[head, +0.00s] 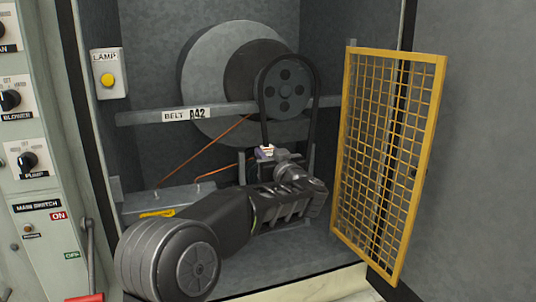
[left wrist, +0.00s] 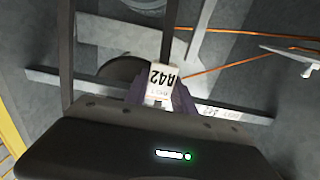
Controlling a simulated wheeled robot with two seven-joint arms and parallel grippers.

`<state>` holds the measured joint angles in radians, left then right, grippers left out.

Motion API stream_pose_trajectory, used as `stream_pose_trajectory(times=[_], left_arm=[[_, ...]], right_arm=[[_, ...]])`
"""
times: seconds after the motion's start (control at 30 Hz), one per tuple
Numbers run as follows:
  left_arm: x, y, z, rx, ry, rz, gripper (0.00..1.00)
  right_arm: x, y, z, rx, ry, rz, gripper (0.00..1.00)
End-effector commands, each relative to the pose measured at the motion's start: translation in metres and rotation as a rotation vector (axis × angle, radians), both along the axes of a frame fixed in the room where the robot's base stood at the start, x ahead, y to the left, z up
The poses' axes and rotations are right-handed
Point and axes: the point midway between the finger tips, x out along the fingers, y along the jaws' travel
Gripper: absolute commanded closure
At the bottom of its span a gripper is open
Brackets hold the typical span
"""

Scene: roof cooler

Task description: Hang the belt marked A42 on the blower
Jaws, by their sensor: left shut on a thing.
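The black belt (head: 264,116) forms a tall loop around the outline of the dark blower pulley (head: 287,88) in the head view. I cannot tell whether it sits in the groove or just in front. My left gripper (head: 266,153) is below the pulley, shut on the belt at its white tag. In the left wrist view the tag reads A42 (left wrist: 160,76) between the fingers (left wrist: 158,98), and belt strands run up from there. My arm hides what lies lower in the housing. My right gripper is not in view.
A rail (head: 140,117) labelled BELT A42 crosses the housing. A yellow mesh guard (head: 391,160) stands open at the right. A lamp box (head: 109,75) is on the left post, and a control panel (head: 22,180) with knobs is farther left. Orange cables (head: 208,151) run behind my arm.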

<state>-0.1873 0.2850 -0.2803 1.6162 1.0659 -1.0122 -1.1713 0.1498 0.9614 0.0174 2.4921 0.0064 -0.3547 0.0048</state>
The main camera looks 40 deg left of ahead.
Motion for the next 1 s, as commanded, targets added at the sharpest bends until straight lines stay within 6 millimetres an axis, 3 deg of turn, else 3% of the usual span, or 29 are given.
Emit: stream_pose_trajectory(times=[1.0], left_arm=[[0.018,0.026,0.002,0.001,-0.002,0.001,1.00]], right_arm=[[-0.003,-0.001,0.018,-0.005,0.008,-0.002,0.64]])
